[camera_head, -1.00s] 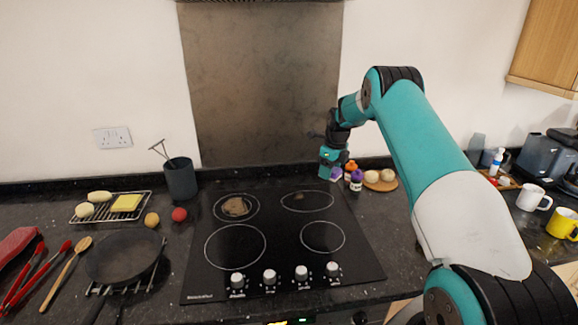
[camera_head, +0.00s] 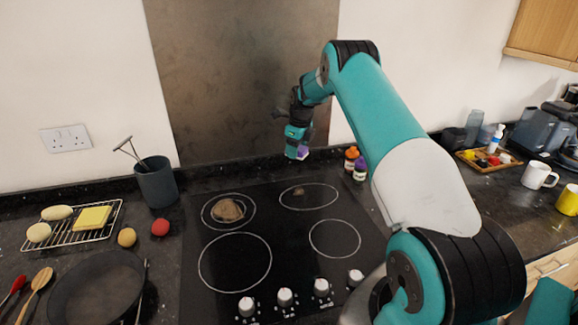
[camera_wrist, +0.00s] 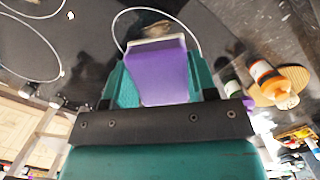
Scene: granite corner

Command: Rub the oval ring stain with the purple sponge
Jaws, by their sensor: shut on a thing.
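The purple sponge (camera_head: 303,154) is gripped in my gripper (camera_head: 298,146), which hangs above the rear of the black hob (camera_head: 285,235). In the wrist view the purple sponge (camera_wrist: 160,76) sits between the teal fingers, with a paler end. A small brown stain (camera_head: 298,191) lies inside the rear right oval ring, below and apart from the sponge. In the wrist view this brown stain (camera_wrist: 158,29) shows just past the sponge's end, partly hidden. A larger brown stain (camera_head: 228,210) lies in the rear left ring.
Condiment bottles (camera_head: 352,158) stand right of the hob. A grey utensil pot (camera_head: 157,183), a red ball-shaped item (camera_head: 160,228) and a wire rack (camera_head: 70,246) are on the left. A dark pan (camera_head: 95,290) is front left. Knobs (camera_head: 285,297) line the hob's front.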

